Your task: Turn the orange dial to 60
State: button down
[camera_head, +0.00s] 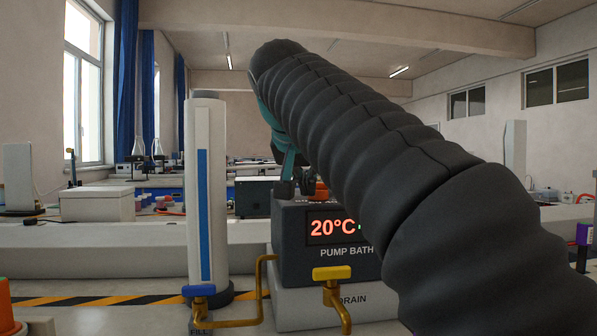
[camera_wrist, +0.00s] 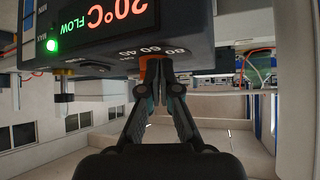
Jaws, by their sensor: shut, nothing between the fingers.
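The orange dial (camera_head: 321,190) shows as a small orange patch on top of the dark pump bath unit (camera_head: 300,262), partly hidden by my arm and gripper. The unit's display (camera_head: 333,227) reads 20°C in red. My gripper (camera_head: 296,187) is at the unit's top, beside the dial in the head view. In the wrist view the unit is upside down, and my gripper (camera_wrist: 160,72) is shut with its fingertips at the dial scale (camera_wrist: 148,51), which shows 40, 60 and 80. The fingers hide most of the dial there. I cannot tell whether they touch it.
A white column with a blue strip (camera_head: 204,190) stands left of the unit. A blue-handled tap (camera_head: 199,291) and a yellow-handled drain valve (camera_head: 332,273) stand in front, with brass pipes. A white box (camera_head: 97,204) is on the bench behind at left.

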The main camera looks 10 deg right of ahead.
aim_at(318, 191)
jog(key=shift+w+d+r, duration=0.1)
jog(key=shift+w+d, duration=0.2)
jog(key=shift+w, duration=0.5)
jog(key=shift+w+d, duration=0.3)
jog(key=shift+w, duration=0.45)
jog(key=shift+m, duration=0.3)
jog(key=shift+a+h, duration=0.3)
jog(key=shift+d, duration=0.1)
